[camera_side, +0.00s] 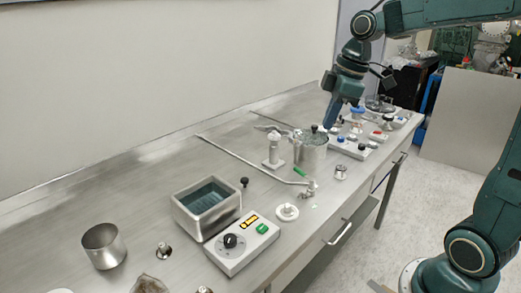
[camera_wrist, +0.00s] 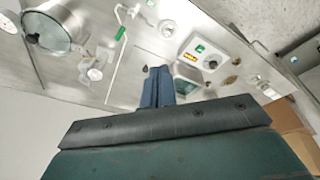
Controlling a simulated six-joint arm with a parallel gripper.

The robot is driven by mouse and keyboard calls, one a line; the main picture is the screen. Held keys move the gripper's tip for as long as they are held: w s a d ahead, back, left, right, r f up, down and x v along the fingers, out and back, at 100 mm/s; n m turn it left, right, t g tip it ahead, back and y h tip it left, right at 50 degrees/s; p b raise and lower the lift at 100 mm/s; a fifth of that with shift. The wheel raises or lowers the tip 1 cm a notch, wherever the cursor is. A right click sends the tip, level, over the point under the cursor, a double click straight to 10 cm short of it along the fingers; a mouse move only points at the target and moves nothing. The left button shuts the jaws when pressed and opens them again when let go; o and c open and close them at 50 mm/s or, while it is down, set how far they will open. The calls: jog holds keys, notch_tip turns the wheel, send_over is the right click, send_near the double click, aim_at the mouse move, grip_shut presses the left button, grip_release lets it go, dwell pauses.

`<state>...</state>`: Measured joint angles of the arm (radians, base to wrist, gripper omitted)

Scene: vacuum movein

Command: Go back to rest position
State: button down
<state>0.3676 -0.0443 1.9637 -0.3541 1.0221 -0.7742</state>
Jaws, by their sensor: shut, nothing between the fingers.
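My gripper (camera_side: 330,120) hangs from the arm at the upper right of the side view, fingers pointing down. Its tips appear just above or behind the lidded metal pot (camera_side: 313,157); I cannot tell the exact gap. In the wrist view the two blue-grey fingers (camera_wrist: 157,75) are together, with nothing between them. A glass-lidded pot (camera_wrist: 48,35) shows at the upper left of the wrist view, apart from the fingers.
A metal bench (camera_side: 150,150) carries a water bath (camera_side: 207,205), a control box (camera_side: 242,245), an empty metal cup (camera_side: 104,245) and a thin rod with a green handle (camera_side: 299,172). Several valves and panels crowd the bench's far end. A wall runs behind.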

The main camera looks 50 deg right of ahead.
jog(key=s+a+m+t, duration=0.1)
jog(key=s+a+m, duration=0.1)
jog(key=s, duration=0.3)
jog(key=s+a+m+t, duration=0.1)
jog(key=s+a+m, duration=0.1)
jog(key=s, duration=0.4)
jog(key=s+a+f+m+t+h, duration=0.1)
jog(key=s+a+m, duration=0.2)
jog(key=s+m, duration=0.1)
jog(key=shift+s, duration=0.8)
jog(key=w+d+r+m+g+h, duration=0.1)
jog(key=w+d+m, duration=0.2)
jog(key=w+m, duration=0.35)
jog(key=w+d+r+m+g+h, duration=0.15)
jog(key=w+d+m, duration=0.25)
jog(key=w, duration=0.5)
jog(key=w+d+f+m+g, duration=0.1)
jog(key=w+d+f+m, duration=0.3)
jog(key=w+m, duration=0.1)
jog(key=w+d+f+m+g, duration=0.2)
jog(key=w+d+f+m, duration=0.2)
jog(key=w, duration=0.3)
jog(key=shift+w+f+m, duration=0.2)
jog(key=shift+f+m, duration=0.1)
jog(key=shift+m, duration=0.35)
jog(key=shift+g, duration=0.25)
